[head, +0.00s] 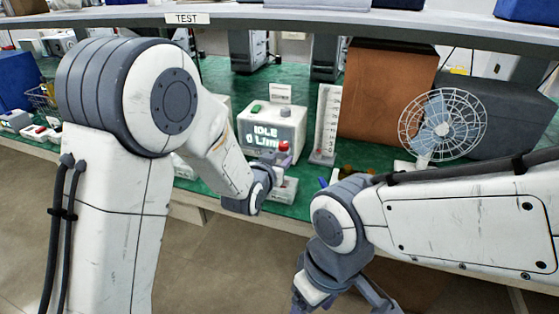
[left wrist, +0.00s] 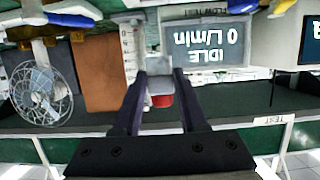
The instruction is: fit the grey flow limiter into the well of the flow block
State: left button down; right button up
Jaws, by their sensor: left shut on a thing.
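My left gripper (head: 270,174) reaches over the front edge of the bench. In the left wrist view, which is upside down, its two dark fingers (left wrist: 160,82) are closed on a small grey piece (left wrist: 160,87), which I take as the flow limiter. A red part (left wrist: 162,101) shows against it; a red knob (head: 284,147) also shows at the fingertips in the head view. A white block (head: 284,190), perhaps the flow block, sits just below the left gripper. Its well is hidden. My right gripper (head: 338,303) hangs in front of the bench, fingers apart, partly cut off by the frame.
A white meter (head: 272,126) reading IDLE 0 L/min stands behind the left gripper. A white scale column (head: 326,120), a brown box (head: 387,92) and a wire-cage fan (head: 442,125) stand to its right on the green bench top. A shelf (head: 300,22) runs overhead.

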aim_at(279, 190)
pick_arm(q)
jog(key=shift+s+f+b, duration=0.1)
jog(key=shift+f+b, duration=2.7)
jog(key=shift+f, duration=0.2)
jog(key=shift+b, duration=0.4)
jog(key=shift+f+b, duration=1.45)
jog(key=shift+b, duration=0.05)
jog(key=shift+c, duration=1.8)
grip_release()
jog(key=shift+s+a, duration=0.1)
jog(key=shift+s, duration=0.05)
